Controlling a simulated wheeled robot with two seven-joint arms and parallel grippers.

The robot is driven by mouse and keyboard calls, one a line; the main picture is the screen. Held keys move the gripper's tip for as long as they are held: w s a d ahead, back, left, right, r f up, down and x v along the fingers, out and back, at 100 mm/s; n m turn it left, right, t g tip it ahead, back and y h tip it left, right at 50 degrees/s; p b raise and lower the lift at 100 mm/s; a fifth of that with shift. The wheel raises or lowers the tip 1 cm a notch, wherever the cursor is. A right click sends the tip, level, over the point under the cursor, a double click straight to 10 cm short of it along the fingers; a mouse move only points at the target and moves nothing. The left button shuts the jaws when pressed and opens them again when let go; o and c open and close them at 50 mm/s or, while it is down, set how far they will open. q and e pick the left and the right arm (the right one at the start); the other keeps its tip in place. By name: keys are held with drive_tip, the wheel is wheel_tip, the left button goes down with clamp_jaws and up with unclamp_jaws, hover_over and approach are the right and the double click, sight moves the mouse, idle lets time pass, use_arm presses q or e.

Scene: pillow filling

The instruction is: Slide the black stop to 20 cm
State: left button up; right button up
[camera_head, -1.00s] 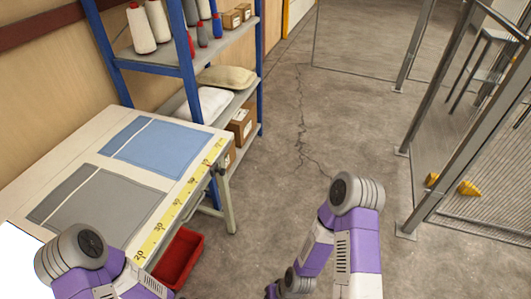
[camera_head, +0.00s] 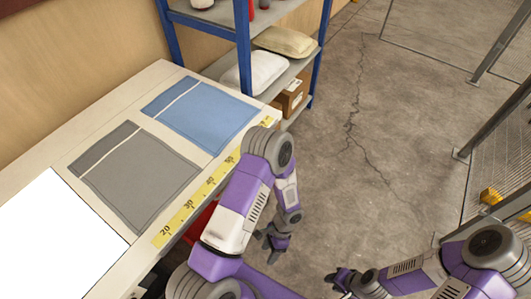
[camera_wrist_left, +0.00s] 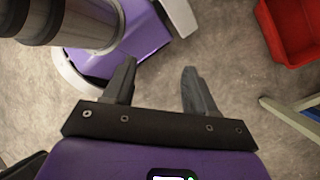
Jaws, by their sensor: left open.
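A yellow ruler strip (camera_head: 187,211) runs along the front edge of the table, with 20, 30, 40 and 50 readable. The 20 mark lies near the white sheet. I cannot make out a black stop in either view; my left arm covers part of the far end of the ruler. My left gripper (camera_head: 268,244) hangs over the floor in front of the table, apart from the ruler. In the left wrist view (camera_wrist_left: 159,68) its fingers are apart with nothing between them. My right gripper (camera_head: 344,279) is low over the floor; its fingers are too small to judge.
The table (camera_head: 143,88) bears a grey fabric piece (camera_head: 140,178), a blue one (camera_head: 210,115) and a white sheet (camera_head: 62,235). A red bin (camera_wrist_left: 293,30) stands on the floor beside a table leg. A blue-framed shelf (camera_head: 244,50) stands behind.

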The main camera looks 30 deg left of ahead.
use_arm(q)
drive_tip(key=w+a+r+m+y, duration=0.3)
drive_tip(key=w+a+m+y, duration=0.2)
drive_tip(key=w+a+y, duration=0.1)
drive_tip(key=w+a+r+m+t+y+p, duration=0.15)
drive_tip(key=w+r+m+t+y, duration=0.45)
drive_tip(key=w+r+y, duration=0.8)
drive_tip(key=w+a+r+h, duration=0.1)
drive_tip(key=a, duration=0.1)
drive_tip(key=w+a+r+n+t+h, duration=0.1)
drive_tip(key=a, duration=0.2)
drive_tip(key=a+r+h, duration=0.1)
drive_tip(key=a, duration=0.1)
drive_tip(key=shift+w+a+r+b, duration=0.1)
drive_tip(key=shift+w+a+b, duration=0.25)
drive_tip(key=shift+w+a, duration=0.05)
drive_tip(key=shift+c, duration=0.3)
drive_tip(key=shift+n, duration=0.3)
clamp_jaws()
drive_tip(key=shift+s, duration=0.1)
